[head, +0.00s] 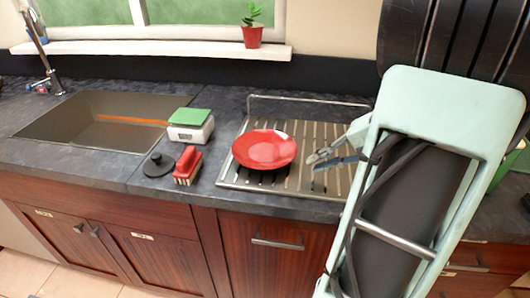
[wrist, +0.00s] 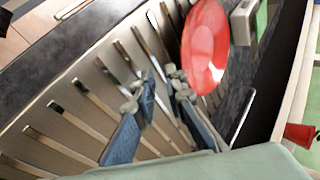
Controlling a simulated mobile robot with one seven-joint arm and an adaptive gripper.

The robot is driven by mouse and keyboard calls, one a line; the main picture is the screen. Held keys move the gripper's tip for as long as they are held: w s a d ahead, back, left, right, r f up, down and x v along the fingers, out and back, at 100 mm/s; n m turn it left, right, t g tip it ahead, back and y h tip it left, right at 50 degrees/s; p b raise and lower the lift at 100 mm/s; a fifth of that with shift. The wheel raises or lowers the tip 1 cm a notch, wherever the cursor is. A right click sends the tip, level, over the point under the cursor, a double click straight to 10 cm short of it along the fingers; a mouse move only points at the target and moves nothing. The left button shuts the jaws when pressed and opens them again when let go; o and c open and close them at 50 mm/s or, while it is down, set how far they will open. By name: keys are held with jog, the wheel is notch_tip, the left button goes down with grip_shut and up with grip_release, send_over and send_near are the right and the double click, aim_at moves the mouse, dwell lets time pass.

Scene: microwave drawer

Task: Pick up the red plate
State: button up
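The red plate (head: 264,149) lies on the slatted metal drying rack (head: 232,181) on the counter in the head view. It also shows at the upper right of the wrist view (wrist: 205,45). My gripper (head: 314,162) is to the right of the plate, above the rack and apart from the plate. In the wrist view, a gap with rack slats showing separates the two fingers (wrist: 158,88). The gripper is open and empty.
A red brush (head: 187,166), a dark round lid-like thing (head: 157,165) and a white box with a green top (head: 190,125) stand left of the rack. The sink (head: 85,120) is further left. A wire rail (head: 300,97) runs along the rack's back edge. A potted plant (head: 252,36) stands on the windowsill.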

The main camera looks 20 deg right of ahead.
aim_at(290, 155)
jog(key=d+r+t, duration=0.1)
jog(key=s+r+m+t+y, duration=0.1)
jog(key=shift+d+r+t+b, duration=0.35)
jog(key=shift+t, duration=0.05)
jog(key=shift+w+r, duration=0.1)
jog(key=shift+w, duration=0.05)
jog(key=shift+y, duration=0.3)
jog(key=x, duration=0.4)
jog(key=shift+w+a, duration=0.1)
jog(key=shift+w, duration=0.2)
jog(key=x, duration=0.6)
jog(key=shift+s, duration=0.1)
grip_shut()
